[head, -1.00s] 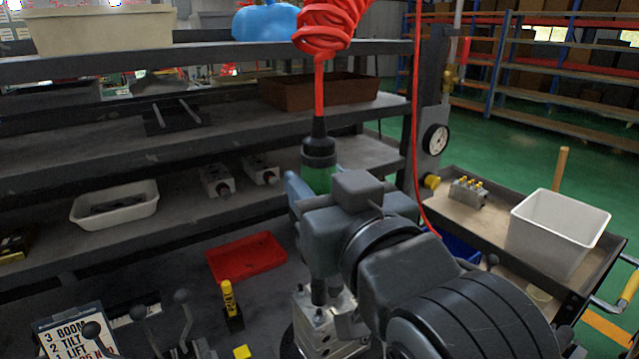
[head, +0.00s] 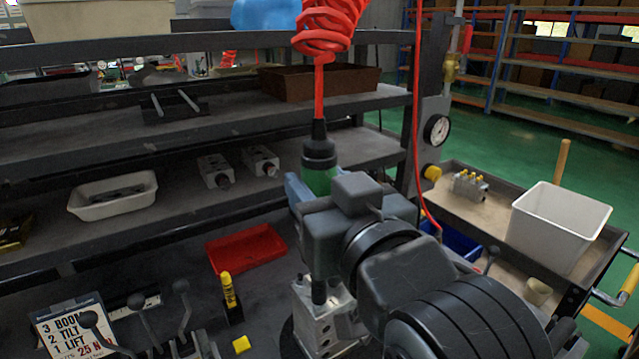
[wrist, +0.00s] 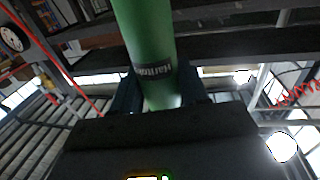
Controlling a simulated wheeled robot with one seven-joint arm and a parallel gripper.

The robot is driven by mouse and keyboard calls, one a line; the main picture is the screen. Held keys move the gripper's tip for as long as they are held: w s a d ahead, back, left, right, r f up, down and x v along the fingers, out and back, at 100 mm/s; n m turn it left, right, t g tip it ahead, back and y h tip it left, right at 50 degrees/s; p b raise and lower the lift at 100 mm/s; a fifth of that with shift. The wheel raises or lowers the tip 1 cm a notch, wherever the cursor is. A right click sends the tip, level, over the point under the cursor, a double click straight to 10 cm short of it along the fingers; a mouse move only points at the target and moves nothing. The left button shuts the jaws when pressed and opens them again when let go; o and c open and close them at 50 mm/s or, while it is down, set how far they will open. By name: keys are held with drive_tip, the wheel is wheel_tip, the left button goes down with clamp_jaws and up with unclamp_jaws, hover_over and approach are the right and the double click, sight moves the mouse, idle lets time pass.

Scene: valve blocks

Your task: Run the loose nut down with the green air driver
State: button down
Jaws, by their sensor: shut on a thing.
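The green air driver (head: 319,178) hangs upright from a coiled red hose, with a black top. My gripper (wrist: 160,98) is shut around its green body, which fills the middle of the wrist view (wrist: 148,40). In the head view my wrist and arm hide most of the grip. The driver's dark lower end (head: 319,290) reaches down to the top of a grey metal valve block (head: 325,325) on the bench. The loose nut cannot be made out; the arm and driver tip cover that area.
Levers (head: 140,310) stand at front left. A cart with a white bin (head: 560,225) stands at right. Shelves rise behind.

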sight(322, 131)
drive_tip(key=shift+f, duration=1)
idle(4.4)
drive_tip(key=shift+r, duration=0.2)
drive_tip(key=shift+r+p, duration=1.95)
drive_tip(key=shift+r, duration=0.25)
drive_tip(key=shift+r+p, duration=0.3)
drive_tip(key=shift+r, duration=1.65)
